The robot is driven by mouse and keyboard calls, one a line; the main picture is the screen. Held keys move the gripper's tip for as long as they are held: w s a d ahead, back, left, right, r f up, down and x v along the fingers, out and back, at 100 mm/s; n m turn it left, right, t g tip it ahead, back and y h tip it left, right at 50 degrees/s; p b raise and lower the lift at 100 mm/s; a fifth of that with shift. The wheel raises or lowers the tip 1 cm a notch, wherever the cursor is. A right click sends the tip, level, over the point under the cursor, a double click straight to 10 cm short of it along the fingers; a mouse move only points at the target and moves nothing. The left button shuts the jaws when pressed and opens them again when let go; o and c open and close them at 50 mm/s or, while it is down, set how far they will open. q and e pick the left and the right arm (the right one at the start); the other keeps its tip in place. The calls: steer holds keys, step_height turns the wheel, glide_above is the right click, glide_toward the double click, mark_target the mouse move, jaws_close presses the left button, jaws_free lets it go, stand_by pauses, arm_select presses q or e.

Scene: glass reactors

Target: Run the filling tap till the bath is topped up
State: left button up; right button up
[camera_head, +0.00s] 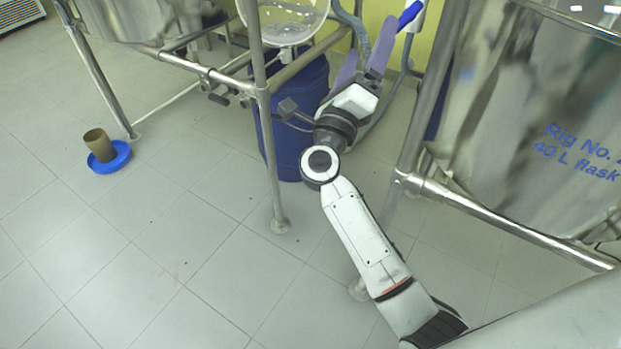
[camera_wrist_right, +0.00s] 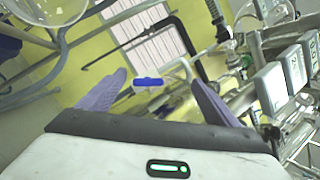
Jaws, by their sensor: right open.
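The tap's blue lever handle (camera_head: 411,14) shows at the top of the head view, on pale pipework beside the yellow wall. My right gripper (camera_head: 371,42) is open, with its purple fingers pointing up towards the lever. In the right wrist view the blue handle (camera_wrist_right: 148,82) appears between the spread fingers of my gripper (camera_wrist_right: 160,79), ahead of the palm. I see no contact with it. A large shiny steel bath (camera_head: 500,110) marked "Rig No." and "40 L flask" stands at the right. Its water level is hidden. My left gripper is out of view.
A steel frame post (camera_head: 268,150) stands left of my right arm, with a blue drum (camera_head: 294,135) behind it. A steel rail (camera_head: 500,222) runs below the bath. A blue dish (camera_head: 108,157) holding a brown cup is at the left. The floor at lower left is clear.

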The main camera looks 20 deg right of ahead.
steer(key=s+a+f+n+y, duration=0.3)
steer(key=f+n+y, duration=0.3)
steer(key=n, duration=0.2)
steer(key=s+a+f+n+t+y, duration=0.1)
steer(key=s+a+f+n+y, duration=0.2)
steer(key=n, duration=0.6)
steer(key=s+a+f+n+y, duration=0.3)
steer(key=a+f+n+y, duration=0.4)
steer(key=f, duration=0.4)
steer(key=shift+f+n+t+y, duration=0.25)
steer(key=shift+n+t+y, duration=0.05)
steer(key=shift+n+y, duration=0.6)
stand_by(4.3)
